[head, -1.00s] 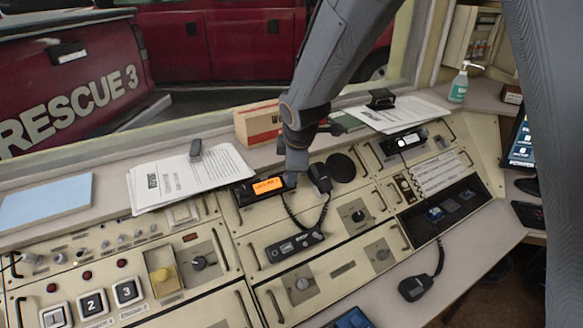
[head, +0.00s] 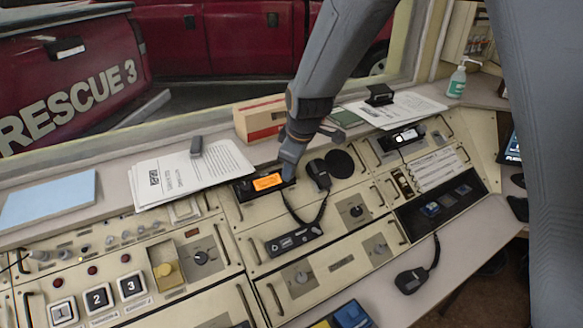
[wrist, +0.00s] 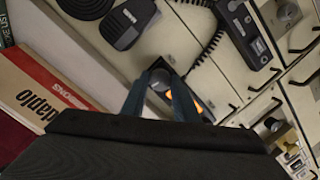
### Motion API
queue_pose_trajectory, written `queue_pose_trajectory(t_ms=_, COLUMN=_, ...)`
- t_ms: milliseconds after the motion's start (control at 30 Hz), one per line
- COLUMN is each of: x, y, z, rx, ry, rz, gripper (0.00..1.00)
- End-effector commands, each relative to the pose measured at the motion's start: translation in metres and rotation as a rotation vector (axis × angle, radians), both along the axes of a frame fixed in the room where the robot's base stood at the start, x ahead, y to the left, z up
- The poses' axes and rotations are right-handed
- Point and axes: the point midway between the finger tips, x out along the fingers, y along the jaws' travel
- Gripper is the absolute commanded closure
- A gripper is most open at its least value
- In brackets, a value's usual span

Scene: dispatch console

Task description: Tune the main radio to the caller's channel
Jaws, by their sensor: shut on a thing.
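The main radio (head: 262,184) is a black box with a lit orange display, set at the back of the console. Its display text is too blurred to read. My gripper (head: 290,176) reaches down to the radio's right end. In the wrist view, my gripper (wrist: 158,88) is shut on a round dark knob (wrist: 160,78) at the end of the radio, beside the orange glow (wrist: 198,106). My fingers and wrist hide most of the radio there.
A hand microphone (head: 318,174) with a coiled cord stands just right of the radio. Papers (head: 190,172) lie to its left, and a red-and-cream box (head: 258,120) stands behind. A second radio (head: 402,138) with a white display is further right.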

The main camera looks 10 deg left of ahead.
Motion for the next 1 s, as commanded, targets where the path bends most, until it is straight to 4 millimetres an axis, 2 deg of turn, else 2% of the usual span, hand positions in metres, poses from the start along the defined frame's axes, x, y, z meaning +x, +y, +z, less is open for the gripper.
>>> queue_pose_trajectory(t_ms=233, x=0.003, y=0.001, z=0.003, rx=0.004, ry=-0.008, rz=0.000, gripper=0.95)
queue_pose_trajectory(t_ms=267, x=0.003, y=0.001, z=0.003, rx=0.004, ry=-0.008, rz=0.000, gripper=0.69)
queue_pose_trajectory(t_ms=367, x=0.002, y=0.001, z=0.003, rx=0.003, ry=-0.007, rz=0.000, gripper=0.54)
queue_pose_trajectory(t_ms=733, x=0.000, y=0.000, z=0.005, rx=0.002, ry=-0.005, rz=0.001, gripper=0.54)
queue_pose_trajectory(t_ms=1000, x=-0.010, y=-0.006, z=0.034, rx=0.004, ry=-0.007, rz=0.000, gripper=0.54)
